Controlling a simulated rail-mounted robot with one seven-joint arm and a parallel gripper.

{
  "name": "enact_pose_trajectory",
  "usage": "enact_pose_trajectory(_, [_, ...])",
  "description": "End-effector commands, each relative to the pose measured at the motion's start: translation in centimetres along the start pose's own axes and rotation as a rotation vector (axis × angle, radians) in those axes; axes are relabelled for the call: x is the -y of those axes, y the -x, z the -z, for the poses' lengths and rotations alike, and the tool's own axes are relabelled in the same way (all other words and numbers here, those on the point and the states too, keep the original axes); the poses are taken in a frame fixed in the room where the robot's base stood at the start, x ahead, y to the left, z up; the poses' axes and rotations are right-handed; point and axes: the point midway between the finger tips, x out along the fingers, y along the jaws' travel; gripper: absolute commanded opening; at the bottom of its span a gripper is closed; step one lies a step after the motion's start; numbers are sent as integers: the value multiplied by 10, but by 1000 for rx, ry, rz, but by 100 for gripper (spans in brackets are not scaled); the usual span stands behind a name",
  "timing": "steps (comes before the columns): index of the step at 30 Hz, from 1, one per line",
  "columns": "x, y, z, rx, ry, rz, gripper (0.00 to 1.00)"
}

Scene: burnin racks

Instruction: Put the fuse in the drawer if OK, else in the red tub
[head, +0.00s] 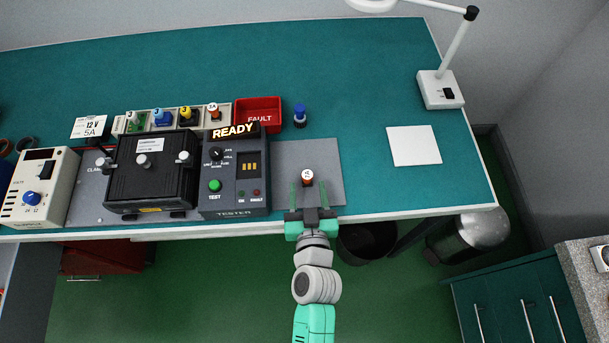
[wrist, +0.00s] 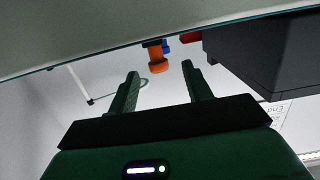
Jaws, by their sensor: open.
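The fuse (head: 307,177), an orange cylinder with a white top, stands upright on the grey plate right of the tester. In the wrist view the orange fuse (wrist: 157,56) appears just beyond the fingertips, roughly centred between them. My gripper (head: 309,188) is open and empty, its fingers pointing at the fuse. The tester (head: 235,177) shows READY; its green TEST button (head: 214,185) faces up, and neither small lamp looks clearly lit. The red tub (head: 258,112) marked FAULT stands behind the tester. A dark red drawer front (head: 105,258) shows under the bench at left, apparently shut.
A rack (head: 170,118) of coloured parts and a blue-capped item (head: 300,115) stand behind. A black clamped unit (head: 150,172) and a cream supply (head: 38,187) are left. A white sheet (head: 414,145) and lamp base (head: 440,90) lie right. The bench between is clear.

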Motion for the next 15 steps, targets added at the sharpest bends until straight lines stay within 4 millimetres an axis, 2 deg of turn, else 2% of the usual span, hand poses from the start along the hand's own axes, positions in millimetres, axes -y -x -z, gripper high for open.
enact_pose_trajectory(7, [-4,-41,-3,-1,0,0,50])
enact_pose_trajectory(10, [-3,-49,-3,0,0,0,50])
enact_pose_trajectory(15, [-3,-50,-4,0,0,0,50])
